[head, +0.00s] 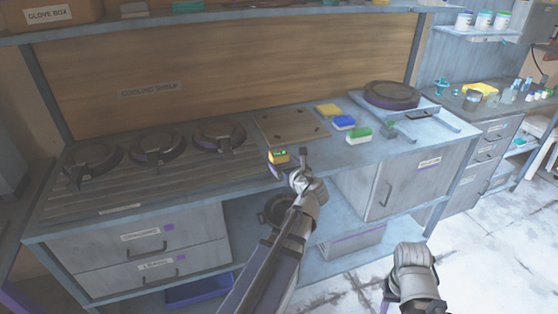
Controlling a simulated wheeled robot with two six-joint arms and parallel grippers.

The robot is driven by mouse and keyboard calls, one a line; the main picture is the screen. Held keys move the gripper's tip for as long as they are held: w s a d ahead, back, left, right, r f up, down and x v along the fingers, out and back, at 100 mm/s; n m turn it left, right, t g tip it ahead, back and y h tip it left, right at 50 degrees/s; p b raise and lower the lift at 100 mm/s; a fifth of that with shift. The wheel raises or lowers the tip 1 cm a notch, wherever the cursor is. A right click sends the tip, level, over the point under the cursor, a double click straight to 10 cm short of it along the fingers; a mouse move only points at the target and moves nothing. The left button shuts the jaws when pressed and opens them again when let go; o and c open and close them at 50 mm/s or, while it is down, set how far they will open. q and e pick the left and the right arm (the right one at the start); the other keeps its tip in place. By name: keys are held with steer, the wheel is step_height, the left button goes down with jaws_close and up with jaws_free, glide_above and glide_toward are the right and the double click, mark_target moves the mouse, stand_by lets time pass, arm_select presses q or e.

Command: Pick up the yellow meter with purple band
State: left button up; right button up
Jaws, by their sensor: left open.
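The small yellow meter (279,157) sits near the front edge of the bench in the head view, just right of the stove-like rings. It has a dark, greenish top; I cannot make out a purple band clearly. My left gripper (291,163) is open beside the meter, on its right and front side. One dark finger stands up to the right of the meter. I cannot tell whether the gripper touches it. Part of my right arm shows at the lower right, but its jaws are not visible.
A flat brown plate (288,127) lies behind the meter. Round dark burners (156,150) fill the left. A round press-like device (391,96) stands at the back right. An upper shelf (200,20) overhangs the bench.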

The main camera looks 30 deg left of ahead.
mark_target(281, 159)
arm_select(q)
steer(key=shift+w+b+x, duration=0.2)
steer(key=shift+b+x, duration=0.7)
steer(key=shift+x, duration=2.75)
steer(key=shift+d, duration=0.2)
steer(key=shift+c, duration=0.3)
steer(key=c, duration=1.2)
